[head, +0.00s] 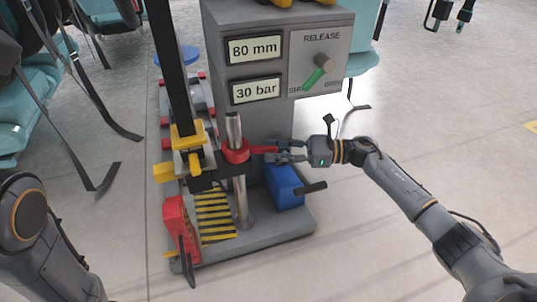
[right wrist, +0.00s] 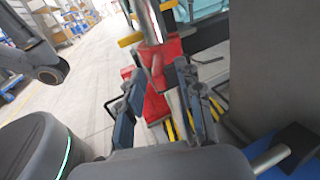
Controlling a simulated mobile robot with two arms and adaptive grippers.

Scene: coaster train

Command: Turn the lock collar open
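The red lock collar (head: 236,151) sits around an upright silver post on the grey machine, with a red handle (head: 264,149) sticking out to the right. My right gripper (head: 279,154) is at the handle's outer end, coming from the right. In the right wrist view the red handle (right wrist: 155,105) lies between the two fingers (right wrist: 158,72), with a gap visible on each side, so the gripper looks open.
A blue block (head: 285,187) with a dark bar stands on the base right of the post, below my right gripper. A red block (head: 180,226) and yellow-black striping lie at the base front. The panel (head: 321,60) above holds a green-handled knob. Open floor lies to the right.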

